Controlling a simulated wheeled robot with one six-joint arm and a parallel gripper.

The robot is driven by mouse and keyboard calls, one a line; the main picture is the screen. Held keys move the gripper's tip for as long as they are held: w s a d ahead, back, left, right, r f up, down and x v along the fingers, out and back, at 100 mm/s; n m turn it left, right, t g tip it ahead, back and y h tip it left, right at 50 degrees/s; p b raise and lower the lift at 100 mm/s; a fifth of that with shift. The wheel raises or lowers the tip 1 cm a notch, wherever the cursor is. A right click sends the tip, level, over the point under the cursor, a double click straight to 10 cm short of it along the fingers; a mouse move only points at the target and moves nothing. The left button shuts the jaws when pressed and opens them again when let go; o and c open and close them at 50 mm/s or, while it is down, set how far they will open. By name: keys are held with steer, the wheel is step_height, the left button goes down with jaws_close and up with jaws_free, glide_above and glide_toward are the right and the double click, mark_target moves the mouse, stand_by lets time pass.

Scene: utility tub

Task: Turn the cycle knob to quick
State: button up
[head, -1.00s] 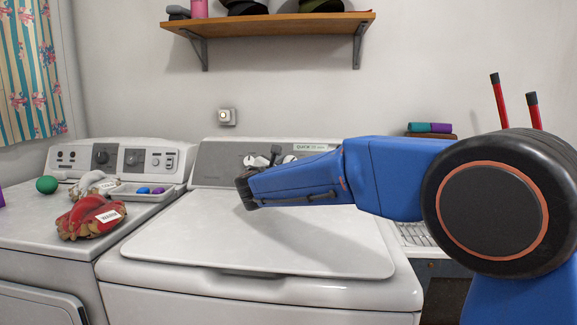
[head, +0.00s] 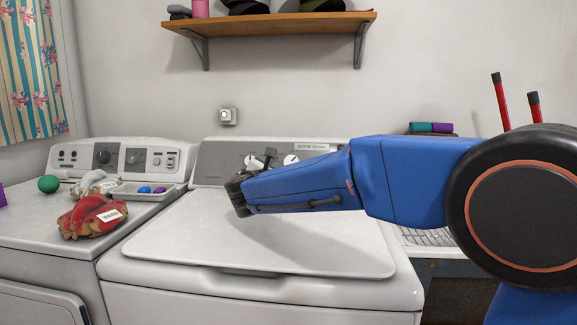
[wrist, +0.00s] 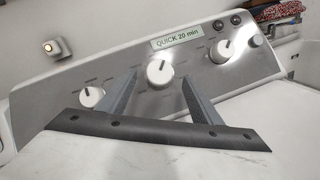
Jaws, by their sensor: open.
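The washer's grey control panel (wrist: 125,77) fills the middle of the wrist view, tilted. It carries three white knobs: a left one (wrist: 91,96), a middle one (wrist: 159,72) and a right one (wrist: 222,49). A label reading "QUICK 20 min" (wrist: 177,40) sits above the middle knob. Which knob is the cycle knob is not marked legibly. My gripper (wrist: 158,90) is open, its two grey fingers on either side of the middle knob in this view; contact cannot be told. In the head view my gripper (head: 263,160) is in front of the panel (head: 215,162), partly hiding the knobs.
The white washer lid (head: 180,235) lies closed below my arm. On the left machine are a red glove (head: 85,218), a green ball (head: 48,184) and a tray (head: 130,193) with small balls. A wall shelf (head: 270,25) hangs above.

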steer(key=v, duration=1.3)
steer(key=shift+f, duration=0.1)
